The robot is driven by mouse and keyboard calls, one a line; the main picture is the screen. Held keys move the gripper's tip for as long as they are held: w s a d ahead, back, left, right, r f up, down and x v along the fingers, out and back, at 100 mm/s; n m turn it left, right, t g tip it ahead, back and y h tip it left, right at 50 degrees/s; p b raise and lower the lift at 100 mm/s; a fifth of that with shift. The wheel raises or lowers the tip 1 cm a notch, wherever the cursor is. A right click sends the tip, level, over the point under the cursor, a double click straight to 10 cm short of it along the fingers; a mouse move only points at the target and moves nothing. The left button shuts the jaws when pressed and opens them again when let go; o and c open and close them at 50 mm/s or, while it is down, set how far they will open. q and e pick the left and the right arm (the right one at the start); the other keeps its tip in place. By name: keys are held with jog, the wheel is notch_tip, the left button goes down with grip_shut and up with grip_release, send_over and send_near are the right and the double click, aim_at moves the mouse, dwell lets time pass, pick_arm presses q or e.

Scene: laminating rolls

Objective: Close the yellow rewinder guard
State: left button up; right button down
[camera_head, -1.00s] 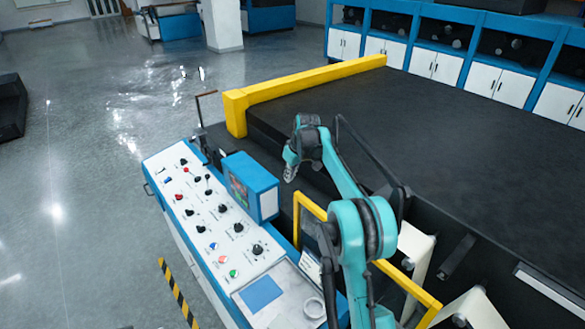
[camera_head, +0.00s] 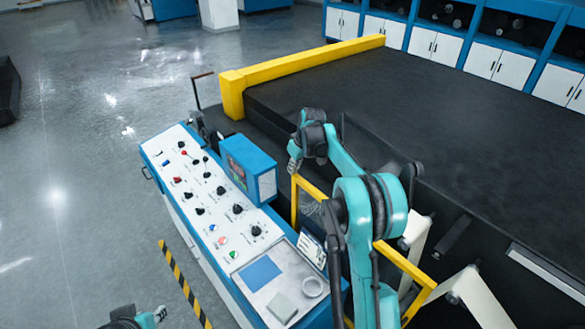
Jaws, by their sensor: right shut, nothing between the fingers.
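The yellow rewinder guard (camera_head: 404,264) is a yellow frame with mesh, beside the control console. Its near-left post stands upright, and my right arm hides the middle of its top bar. My right gripper (camera_head: 293,167) is shut and empty at the guard's left corner, just past the blue screen box. I cannot tell whether it touches the frame. Part of my left arm's end (camera_head: 140,318) shows at the bottom edge; its fingers are not clear.
The console (camera_head: 207,212) with knobs and a blue screen box (camera_head: 249,166) stands left of the guard. A fixed yellow beam (camera_head: 300,66) edges the large black surface (camera_head: 400,120) behind. White rollers (camera_head: 417,240) lie to the right. Open floor is at left.

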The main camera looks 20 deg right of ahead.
aim_at(425, 277)
jog(key=s+d+b, duration=0.1)
jog(key=s+d, duration=0.1)
jog(key=s, duration=0.4)
jog(key=s+d+b, duration=0.1)
jog(key=s+d, duration=0.1)
jog(key=s, duration=0.4)
jog(key=s+d+b, duration=0.1)
jog(key=s+d, duration=0.1)
jog(key=s, duration=0.4)
jog(key=shift+d+f, duration=0.1)
jog(key=shift+d, duration=0.05)
jog(key=s+d, duration=0.3)
jog(key=s, duration=0.8)
jog(key=s+d, duration=0.4)
jog(key=s, duration=0.6)
jog(key=s+d, duration=0.4)
jog(key=s, duration=0.7)
jog(key=shift+s+d+p, duration=0.15)
jog(key=shift+s+p, duration=0.15)
jog(key=shift+s, duration=0.1)
